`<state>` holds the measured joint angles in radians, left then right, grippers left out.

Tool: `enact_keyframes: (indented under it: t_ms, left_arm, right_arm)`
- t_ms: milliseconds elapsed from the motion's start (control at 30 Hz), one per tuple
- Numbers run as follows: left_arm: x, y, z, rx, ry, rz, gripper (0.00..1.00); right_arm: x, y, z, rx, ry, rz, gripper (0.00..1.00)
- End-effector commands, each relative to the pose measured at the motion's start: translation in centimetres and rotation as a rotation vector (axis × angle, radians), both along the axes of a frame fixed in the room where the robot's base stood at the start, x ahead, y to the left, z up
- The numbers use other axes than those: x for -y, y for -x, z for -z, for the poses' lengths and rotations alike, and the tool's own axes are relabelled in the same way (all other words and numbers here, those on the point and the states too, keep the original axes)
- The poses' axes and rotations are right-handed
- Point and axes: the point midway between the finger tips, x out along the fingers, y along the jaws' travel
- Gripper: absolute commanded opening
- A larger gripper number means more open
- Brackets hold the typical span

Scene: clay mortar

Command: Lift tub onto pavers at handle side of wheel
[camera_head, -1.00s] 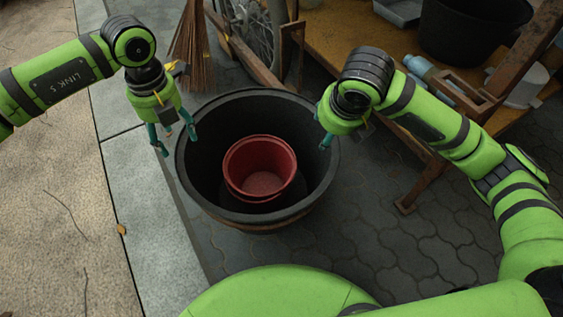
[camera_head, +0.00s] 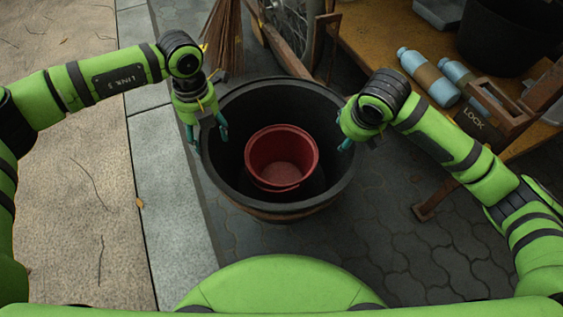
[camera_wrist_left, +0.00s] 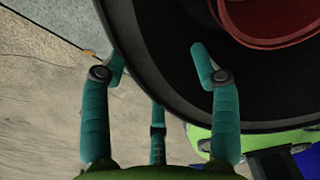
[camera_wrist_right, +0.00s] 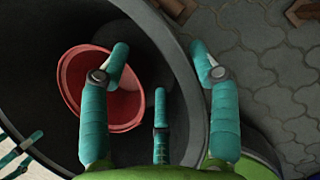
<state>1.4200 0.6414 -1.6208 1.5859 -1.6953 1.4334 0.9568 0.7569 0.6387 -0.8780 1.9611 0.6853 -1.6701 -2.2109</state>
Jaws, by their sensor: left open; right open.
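A large black tub (camera_head: 222,172) with a brownish outer lower wall stands upright on dark ground. A red bucket (camera_head: 282,140) sits inside it. My left gripper (camera_head: 208,132) is open at the tub's left rim; in the left wrist view its fingertips (camera_wrist_left: 159,60) lie either side of the rim in the picture. My right gripper (camera_head: 347,144) is open at the tub's right rim; in the right wrist view the rim runs between its fingertips (camera_wrist_right: 158,54). I cannot tell whether the fingers touch the tub. A spoked wheel (camera_head: 287,28) is behind the tub.
Grey interlocking pavers (camera_head: 400,232) lie right of the tub, largely clear. A pale stone kerb (camera_head: 165,170) runs along the left. A broom (camera_head: 224,38) stands behind. A wooden bench (camera_head: 385,50) at the back right holds blue bottles (camera_head: 428,77) and a wooden box marked LOCK (camera_head: 480,122).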

Motion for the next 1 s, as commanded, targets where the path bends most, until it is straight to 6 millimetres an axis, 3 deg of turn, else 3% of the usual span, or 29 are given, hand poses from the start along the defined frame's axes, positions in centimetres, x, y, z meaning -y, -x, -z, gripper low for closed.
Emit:
enact_keyframes:
  t_ms: [333,367,500,1000]
  left_arm:
    - [0.01,0.01,0.54,0.0,0.001,0.001,0.62]
    - [0.01,0.01,0.53,0.0,0.001,0.001,0.58]
    - [0.01,0.01,0.52,0.0,0.0,0.001,0.02]
    - [0.03,-0.02,-0.13,0.001,0.0,0.001,0.0]
  right_arm:
    - [0.0,-0.18,0.52,0.0,0.0,0.0,0.62]
    - [0.0,-0.18,0.52,0.0,0.0,0.0,0.58]
    - [0.01,-0.19,0.51,0.0,0.0,0.0,0.02]
    - [0.1,-0.33,-0.18,0.005,0.003,0.0,0.0]
